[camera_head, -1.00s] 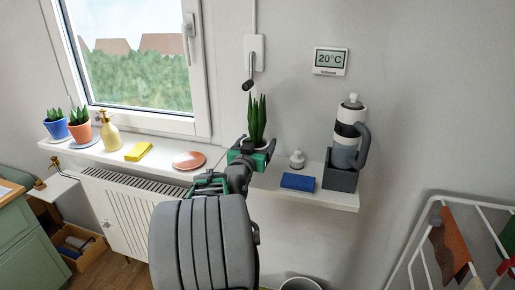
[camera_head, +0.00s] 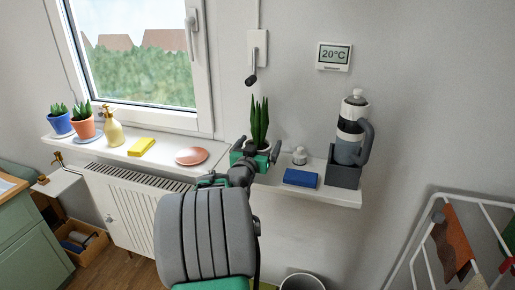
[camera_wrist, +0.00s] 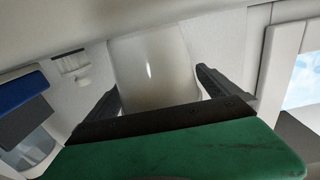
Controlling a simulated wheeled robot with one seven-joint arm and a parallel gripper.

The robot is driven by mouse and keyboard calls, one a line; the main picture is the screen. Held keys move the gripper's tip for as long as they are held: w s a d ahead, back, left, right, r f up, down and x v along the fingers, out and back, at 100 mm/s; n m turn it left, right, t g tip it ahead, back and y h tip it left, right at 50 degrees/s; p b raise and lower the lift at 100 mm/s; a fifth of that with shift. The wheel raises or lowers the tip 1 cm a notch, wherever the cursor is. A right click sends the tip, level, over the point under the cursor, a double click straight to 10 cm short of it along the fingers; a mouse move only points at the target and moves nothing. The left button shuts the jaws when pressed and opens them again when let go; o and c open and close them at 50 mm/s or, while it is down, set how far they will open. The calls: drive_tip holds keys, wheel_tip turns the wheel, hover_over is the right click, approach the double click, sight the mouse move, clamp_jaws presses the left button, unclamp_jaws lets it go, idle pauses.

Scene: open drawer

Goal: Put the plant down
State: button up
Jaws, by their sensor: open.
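The plant (camera_head: 260,122) has tall upright green leaves and stands in a pale pot on the windowsill shelf, right of the window. Its pot (camera_wrist: 150,72) shows in the wrist view as a smooth whitish shape between my two dark fingers. My gripper (camera_head: 257,146) is at the pot, with a finger on either side of it. The fingers are open, and gaps show beside the pot in the wrist view. My gripper hides most of the pot in the head view. The leaves are out of the wrist view.
The sill (camera_head: 335,194) also holds a pinkish plate (camera_head: 191,156), a yellow sponge (camera_head: 141,147), a spray bottle (camera_head: 112,126) and two potted succulents on the left. A blue box (camera_head: 300,178), a small white jar (camera_head: 299,156) and a bottle in a grey holder (camera_head: 342,170) stand close on the right.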

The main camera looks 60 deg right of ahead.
drive_tip(key=s+a+b, duration=0.2)
drive_tip(key=a, duration=1)
drive_tip(key=w+a+f+n+t+y, duration=0.2)
drive_tip(key=w+a+f+n+y, duration=0.35)
drive_tip(key=a, duration=0.65)
drive_tip(key=w+a+f+n+t+y, duration=0.1)
drive_tip(key=w+a+f+n+y, duration=0.1)
drive_tip(key=w+a+f+y, duration=0.65)
drive_tip(key=s+a+f+n+g+y, duration=0.1)
drive_tip(key=s+a+n, duration=0.1)
drive_tip(key=a, duration=0.6)
drive_tip(key=s+a+f+n+g+y, duration=0.1)
drive_tip(key=s+a+n, duration=0.2)
drive_tip(key=a, duration=0.5)
drive_tip(key=s+a+f+n+g+y, duration=0.1)
drive_tip(key=a+n, duration=0.3)
drive_tip(key=a, duration=0.5)
drive_tip(key=shift+s+g+y, duration=0.3)
drive_tip(key=shift+s+y, duration=0.1)
drive_tip(key=shift+s, duration=0.5)
drive_tip(key=shift+f, duration=0.1)
